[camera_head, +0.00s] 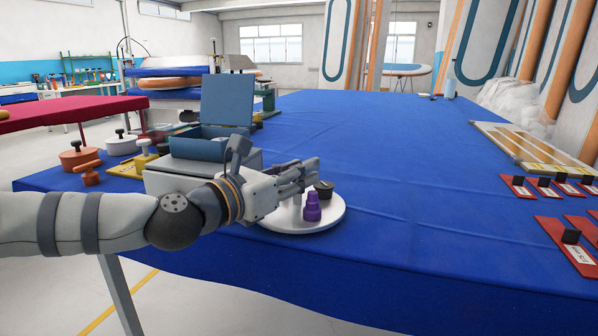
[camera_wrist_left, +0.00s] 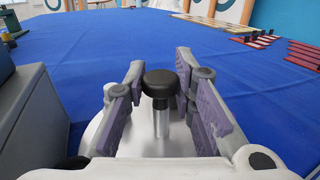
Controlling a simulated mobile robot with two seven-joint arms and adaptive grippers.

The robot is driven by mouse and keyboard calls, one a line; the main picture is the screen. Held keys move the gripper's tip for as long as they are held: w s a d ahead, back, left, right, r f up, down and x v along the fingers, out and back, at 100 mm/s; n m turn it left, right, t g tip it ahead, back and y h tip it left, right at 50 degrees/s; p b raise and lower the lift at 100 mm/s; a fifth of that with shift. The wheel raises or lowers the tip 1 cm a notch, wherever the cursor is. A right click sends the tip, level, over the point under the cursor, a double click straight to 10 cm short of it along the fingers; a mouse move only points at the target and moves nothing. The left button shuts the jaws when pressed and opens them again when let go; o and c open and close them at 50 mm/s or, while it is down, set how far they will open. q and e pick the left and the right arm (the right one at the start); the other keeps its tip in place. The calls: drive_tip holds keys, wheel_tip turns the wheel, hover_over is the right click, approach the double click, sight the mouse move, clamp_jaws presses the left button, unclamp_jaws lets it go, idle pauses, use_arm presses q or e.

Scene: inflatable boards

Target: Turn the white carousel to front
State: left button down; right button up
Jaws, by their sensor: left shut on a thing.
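The white carousel (camera_head: 325,218) is a round white plate near the front edge of the blue table. It also shows beneath my fingers in the left wrist view (camera_wrist_left: 97,130). My right gripper is not in view.
A grey-blue open box (camera_head: 212,146) stands left of the carousel. Orange (camera_head: 80,156) and white (camera_head: 122,144) round pieces with knobs lie farther left. Red plates (camera_head: 568,243) and a framed panel (camera_head: 530,150) are at the right. The table's middle is clear.

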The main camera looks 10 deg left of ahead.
use_arm(q)
drive_tip(key=c, duration=1.6)
unclamp_jaws()
